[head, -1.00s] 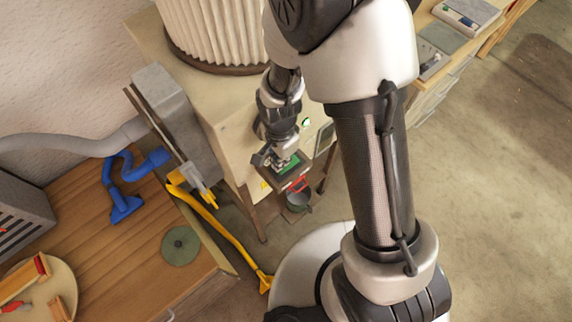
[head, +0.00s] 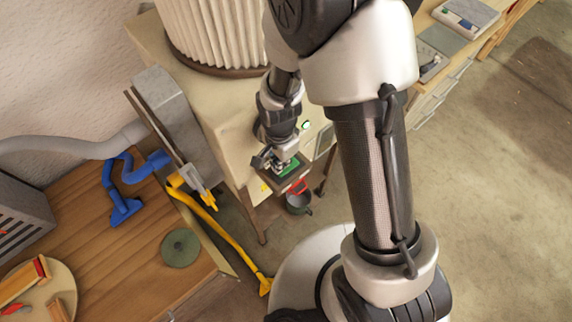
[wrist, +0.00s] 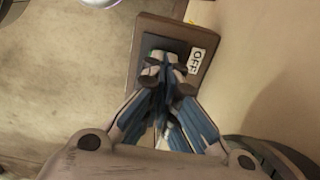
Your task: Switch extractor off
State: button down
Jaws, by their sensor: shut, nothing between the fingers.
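The extractor (head: 228,150) is a beige cabinet with a pleated white filter (head: 215,30) on top. A small green-white lamp (head: 306,125) shows on its front. Below the lamp is a switch box with a green part (head: 292,166). In the wrist view the switch box (wrist: 146,30) is a dark plate with a white OFF label (wrist: 197,61). My gripper (head: 279,164) is shut and empty, its fingertips (wrist: 165,72) right over the switch box beside the label. The fingers cover most of the switch; I cannot tell whether they touch it.
A yellow tool (head: 232,238) leans by a wooden bench (head: 120,255) holding a blue nozzle (head: 125,205) and a green disc (head: 181,247). A grey hose (head: 70,148) runs at left. A small pot (head: 299,204) hangs under the switch box. Floor at right is clear.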

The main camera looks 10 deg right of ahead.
jog(key=shift+f+b, duration=1.05)
jog(key=shift+f, duration=0.1)
dwell(0.7)
jog(key=shift+r, duration=0.15)
jog(key=shift+r+p, duration=2.5)
jog(key=shift+r, duration=0.9)
jog(key=s+d+r+n+t+b, duration=0.3)
jog(key=d+r+n+b, duration=0.3)
jog(key=b, duration=0.7)
jog(key=s+d+f+n+t+b, duration=0.1)
jog(key=s+d+n+b, duration=0.4)
jog(key=s+b, duration=0.5)
jog(key=shift+s+f+t, duration=0.2)
jog(key=shift+s+t, duration=0.05)
jog(key=shift+t, duration=0.05)
